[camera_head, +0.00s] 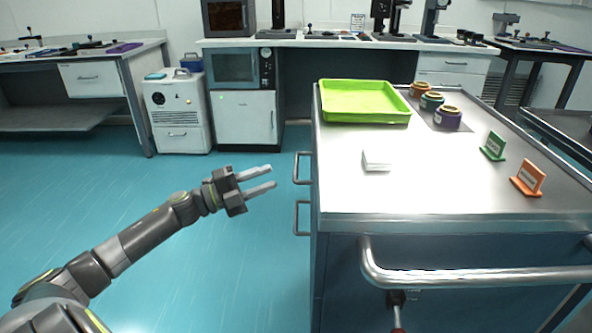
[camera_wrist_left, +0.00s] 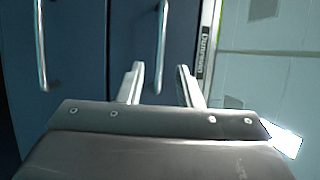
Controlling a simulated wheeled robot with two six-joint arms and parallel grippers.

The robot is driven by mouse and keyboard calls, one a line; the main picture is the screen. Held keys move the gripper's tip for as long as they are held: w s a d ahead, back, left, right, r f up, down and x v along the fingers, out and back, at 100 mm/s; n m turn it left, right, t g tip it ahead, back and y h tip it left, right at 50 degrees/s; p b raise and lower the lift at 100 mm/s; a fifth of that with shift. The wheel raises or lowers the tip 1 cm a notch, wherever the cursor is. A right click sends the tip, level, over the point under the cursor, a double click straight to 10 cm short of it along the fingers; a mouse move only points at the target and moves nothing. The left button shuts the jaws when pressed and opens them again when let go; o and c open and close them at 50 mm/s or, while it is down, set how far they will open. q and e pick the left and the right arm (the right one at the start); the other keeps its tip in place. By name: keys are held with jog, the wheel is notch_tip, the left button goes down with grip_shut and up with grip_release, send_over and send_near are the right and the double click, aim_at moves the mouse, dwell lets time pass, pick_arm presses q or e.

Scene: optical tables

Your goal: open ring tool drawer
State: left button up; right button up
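Two metal bar handles, an upper one (camera_head: 297,168) and a lower one (camera_head: 297,218), stick out from the left side of the steel-topped cart (camera_head: 450,205). Which one belongs to the ring tool drawer cannot be read. My left gripper (camera_head: 273,176) is open and empty, just left of the upper handle and apart from it. In the left wrist view, one handle (camera_wrist_left: 162,45) lies beyond and between the open fingers (camera_wrist_left: 160,68). Another handle (camera_wrist_left: 40,45) is farther left on the dark blue fronts. My right gripper is out of view.
The cart top holds a green tray (camera_head: 365,117), several coloured ring-shaped items (camera_head: 447,118), a white block (camera_head: 377,160), and green (camera_head: 493,146) and orange (camera_head: 528,179) signs. A push bar (camera_head: 470,280) runs along the near side. Blue floor (camera_head: 235,270) left of the cart is clear.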

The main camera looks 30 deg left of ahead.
aim_at(296, 165)
pick_arm(q)
jog(key=shift+x, duration=4.3)
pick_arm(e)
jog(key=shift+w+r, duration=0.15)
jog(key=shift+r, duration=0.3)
pick_arm(q)
jog(key=shift+c, duration=0.4)
grip_shut()
